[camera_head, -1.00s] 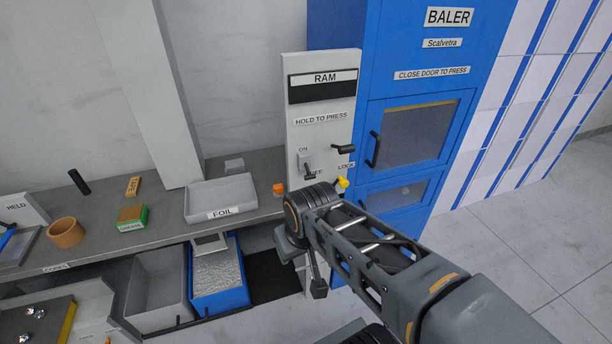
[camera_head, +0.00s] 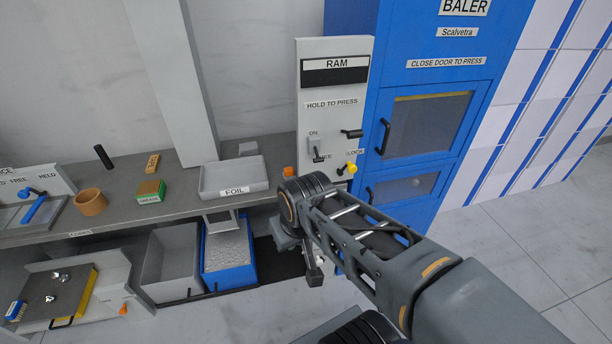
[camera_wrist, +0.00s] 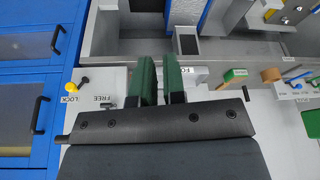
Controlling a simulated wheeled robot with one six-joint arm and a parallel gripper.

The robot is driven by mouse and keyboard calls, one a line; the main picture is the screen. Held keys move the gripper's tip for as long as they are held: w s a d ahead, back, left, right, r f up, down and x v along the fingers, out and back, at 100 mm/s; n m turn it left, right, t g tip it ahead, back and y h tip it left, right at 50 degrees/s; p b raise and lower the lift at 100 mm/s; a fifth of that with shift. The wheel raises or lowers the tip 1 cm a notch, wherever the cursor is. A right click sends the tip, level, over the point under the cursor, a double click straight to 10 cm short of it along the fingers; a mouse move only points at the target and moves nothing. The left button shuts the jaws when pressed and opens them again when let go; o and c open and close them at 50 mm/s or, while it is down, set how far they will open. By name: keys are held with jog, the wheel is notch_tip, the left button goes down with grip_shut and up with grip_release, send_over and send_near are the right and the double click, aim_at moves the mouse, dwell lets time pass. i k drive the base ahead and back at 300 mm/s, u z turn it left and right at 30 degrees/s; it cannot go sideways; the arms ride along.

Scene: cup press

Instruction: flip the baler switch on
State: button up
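The baler switch (camera_head: 316,150) is on the pale control panel (camera_head: 311,122) beside the blue baler. Its dark handle points down, away from the ON label and toward the FREE label. In the wrist view, a dark handle tip (camera_wrist: 107,104) shows beside FREE; the rest is hidden behind my gripper body.
A yellow knob (camera_head: 348,168) by LOCK and a black lever (camera_head: 351,133) are right of the switch. The blue baler (camera_head: 382,100) has door handles that stick out. A counter (camera_head: 130,222) with a FOIL tray (camera_head: 235,180) is to the left, above bins. Open floor lies right.

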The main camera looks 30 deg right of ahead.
aim_at(317, 159)
jog(key=u, duration=0.85)
jog(key=k, duration=1.15)
jog(key=u, duration=0.9)
jog(key=i, duration=1.15)
jog(key=z, duration=1.05)
jog(key=i, duration=0.9)
jog(key=z, duration=1.35)
jog(key=i, duration=0.25)
jog(key=z, duration=0.15)
